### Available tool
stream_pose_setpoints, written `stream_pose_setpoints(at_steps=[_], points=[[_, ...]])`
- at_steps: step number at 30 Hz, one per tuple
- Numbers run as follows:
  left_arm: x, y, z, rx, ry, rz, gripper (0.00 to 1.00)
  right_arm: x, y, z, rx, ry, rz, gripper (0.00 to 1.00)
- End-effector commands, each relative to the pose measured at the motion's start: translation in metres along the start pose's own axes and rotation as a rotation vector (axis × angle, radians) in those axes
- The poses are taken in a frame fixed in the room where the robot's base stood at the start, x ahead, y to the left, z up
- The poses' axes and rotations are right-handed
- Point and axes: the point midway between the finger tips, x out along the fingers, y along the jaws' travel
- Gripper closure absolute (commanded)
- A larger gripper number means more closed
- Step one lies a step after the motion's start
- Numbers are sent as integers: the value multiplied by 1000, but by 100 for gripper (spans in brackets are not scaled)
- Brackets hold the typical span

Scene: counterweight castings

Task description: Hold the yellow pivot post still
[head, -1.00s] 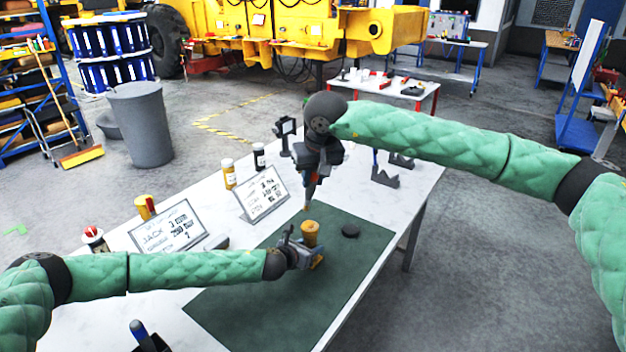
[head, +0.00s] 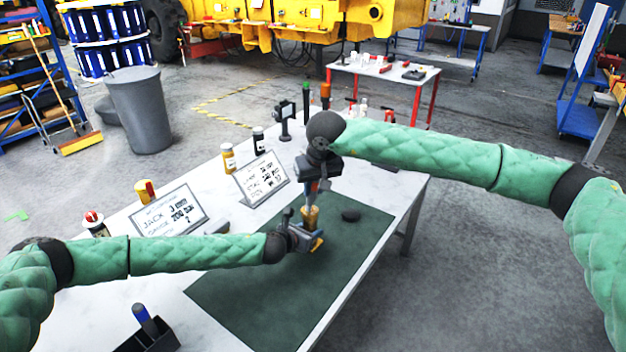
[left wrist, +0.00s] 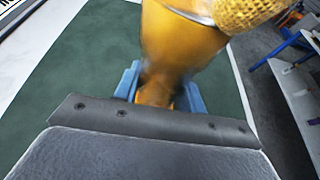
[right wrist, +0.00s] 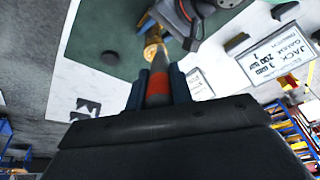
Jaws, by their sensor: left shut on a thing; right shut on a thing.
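The yellow pivot post (head: 310,216) stands at the green mat. My left gripper (head: 308,241) is shut on its lower part. In the left wrist view the post (left wrist: 178,45) rises between the blue fingers (left wrist: 160,92), with a knurled yellow top at the upper right. My right gripper (head: 317,185) is above the post, shut on a slim grey tool with a red band (right wrist: 158,88). The right wrist view shows the tool pointing at the post's top (right wrist: 151,46). Whether its tip touches the post is hard to tell.
A dark round disc (head: 351,215) lies on the green mat (head: 255,300), right of the post. Two sign boards (head: 168,217) and several small bottles stand along the white table's far left side. A dark holder (head: 150,336) stands at the near edge. The mat's front is clear.

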Motion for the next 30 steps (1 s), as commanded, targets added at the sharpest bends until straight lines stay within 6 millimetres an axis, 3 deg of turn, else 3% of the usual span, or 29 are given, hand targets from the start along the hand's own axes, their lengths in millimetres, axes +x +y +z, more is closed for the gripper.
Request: stream_pose_setpoints(at_steps=[18,30], points=[[0,0,1,0,-1,0,100,10,48,-31,3,2,1,100],[0,0,1,0,-1,0,100,3,15,-10,-1,1,0,100]])
